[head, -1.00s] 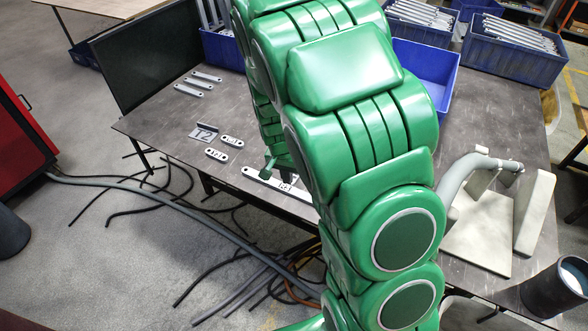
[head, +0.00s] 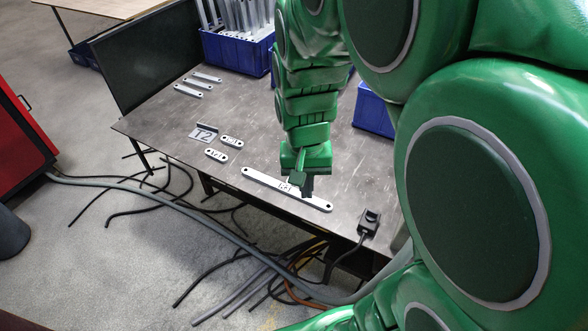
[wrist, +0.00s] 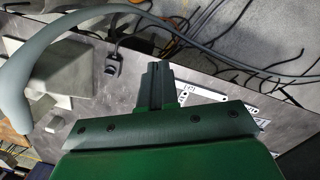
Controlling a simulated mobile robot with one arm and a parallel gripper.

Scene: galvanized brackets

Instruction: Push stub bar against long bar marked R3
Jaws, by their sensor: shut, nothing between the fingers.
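The long bar (head: 262,179), pale with a hole at each end, lies flat near the table's front edge. Its small label may read R3, but is too small to be sure. Two short stub bars, one (head: 232,141) behind the other (head: 216,154), lie apart from it to the left; their labels are unreadable. My gripper (head: 307,191) is shut and empty, pointing down at the long bar's right half, just right of its label. Whether it touches the bar cannot be told. In the wrist view my gripper's fingers (wrist: 157,70) are together.
A grey plate marked T2 (head: 201,136) lies beside the stub bars. Several pale bars (head: 194,85) lie farther back. Blue bins (head: 236,54) stand at the back. A black device (head: 369,222) with a cable sits at the front edge. Bare table lies behind the long bar.

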